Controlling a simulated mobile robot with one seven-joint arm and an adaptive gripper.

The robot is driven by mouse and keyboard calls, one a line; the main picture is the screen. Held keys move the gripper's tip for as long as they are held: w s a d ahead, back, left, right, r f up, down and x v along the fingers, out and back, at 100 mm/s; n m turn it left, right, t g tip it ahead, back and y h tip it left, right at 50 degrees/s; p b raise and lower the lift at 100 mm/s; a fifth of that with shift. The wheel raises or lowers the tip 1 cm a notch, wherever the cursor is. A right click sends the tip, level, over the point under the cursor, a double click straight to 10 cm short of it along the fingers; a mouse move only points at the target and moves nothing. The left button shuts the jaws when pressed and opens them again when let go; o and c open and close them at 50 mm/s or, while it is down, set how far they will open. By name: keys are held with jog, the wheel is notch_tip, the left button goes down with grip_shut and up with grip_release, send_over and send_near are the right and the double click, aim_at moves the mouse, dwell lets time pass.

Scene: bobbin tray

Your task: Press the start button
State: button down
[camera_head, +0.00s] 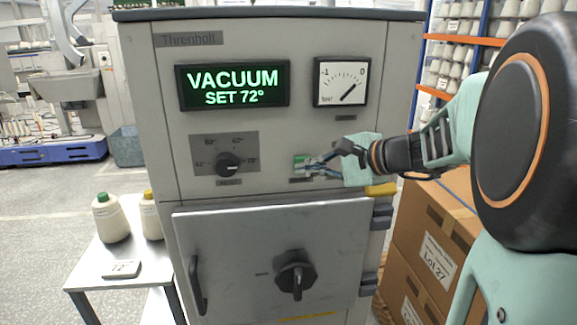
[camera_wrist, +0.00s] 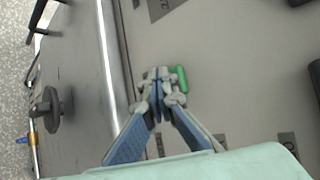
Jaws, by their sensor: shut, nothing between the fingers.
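The green start button (camera_head: 299,161) is on the grey machine's front panel, right of the selector knob (camera_head: 228,163) and below the gauge (camera_head: 341,82). My gripper (camera_head: 312,168) reaches in from the right with its fingers closed and empty, its tips at the button and partly covering it. In the wrist view the closed fingertips (camera_wrist: 158,76) are just left of the green button (camera_wrist: 181,79). I cannot tell whether they touch it or whether it is pushed in. The lit display (camera_head: 234,86) reads "VACUUM SET 72°".
Below the panel is the machine's door (camera_head: 250,245), with a black handle and a round latch knob (camera_head: 296,277). A side table (camera_head: 85,275) at left holds bottles and a "72°" card (camera_head: 122,269). Cardboard boxes (camera_head: 435,225) stand at right, close under my arm.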

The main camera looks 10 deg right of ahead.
jog(key=shift+s, duration=0.1)
dwell(0.3)
jog(key=shift+s+b, duration=0.4)
jog(key=shift+s, duration=0.35)
